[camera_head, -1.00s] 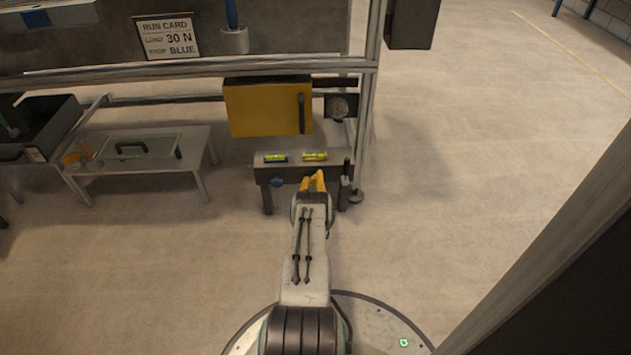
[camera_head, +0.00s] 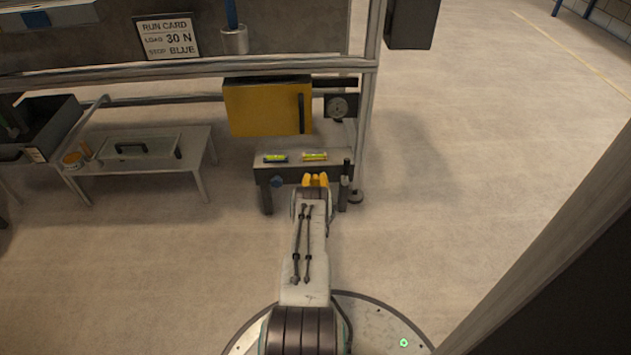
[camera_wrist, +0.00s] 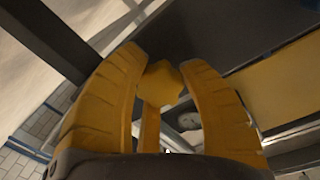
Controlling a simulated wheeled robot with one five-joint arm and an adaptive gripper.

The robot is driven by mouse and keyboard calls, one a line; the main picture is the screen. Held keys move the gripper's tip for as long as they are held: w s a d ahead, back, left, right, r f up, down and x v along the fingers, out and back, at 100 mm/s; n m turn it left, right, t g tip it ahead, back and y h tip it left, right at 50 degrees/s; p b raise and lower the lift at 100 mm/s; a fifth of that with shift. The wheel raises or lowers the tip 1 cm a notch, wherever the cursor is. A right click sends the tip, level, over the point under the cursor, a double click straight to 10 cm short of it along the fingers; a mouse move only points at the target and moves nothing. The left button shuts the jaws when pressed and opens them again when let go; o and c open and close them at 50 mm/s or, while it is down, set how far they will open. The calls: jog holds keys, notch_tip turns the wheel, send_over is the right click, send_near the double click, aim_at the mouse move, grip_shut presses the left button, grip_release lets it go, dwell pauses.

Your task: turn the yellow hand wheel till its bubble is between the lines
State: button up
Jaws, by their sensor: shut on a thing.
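The grey bench (camera_head: 335,149) stands in the middle of the head view. A blue-ended level vial (camera_head: 276,158) and a yellow-ended level vial (camera_head: 314,156) lie on its top; the bubbles are too small to read against their lines. A blue hand wheel (camera_head: 277,182) is on the bench front at the left. My gripper (camera_head: 315,181) is at the bench front below the yellow vial. In the wrist view my gripper (camera_wrist: 160,90) is shut on the yellow hand wheel (camera_wrist: 160,83), which sits between its yellow fingers. In the head view the gripper hides the yellow wheel.
A yellow cabinet (camera_head: 262,108) and a round gauge (camera_head: 339,107) are behind the bench. A low table (camera_head: 195,150) with a handled lid is at the left. The floor at right is clear.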

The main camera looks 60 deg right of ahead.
jog(key=shift+w, duration=0.1)
dwell(0.3)
jog(key=o, duration=1.2)
jog(key=shift+a, duration=0.1)
jog(key=shift+v, duration=6)
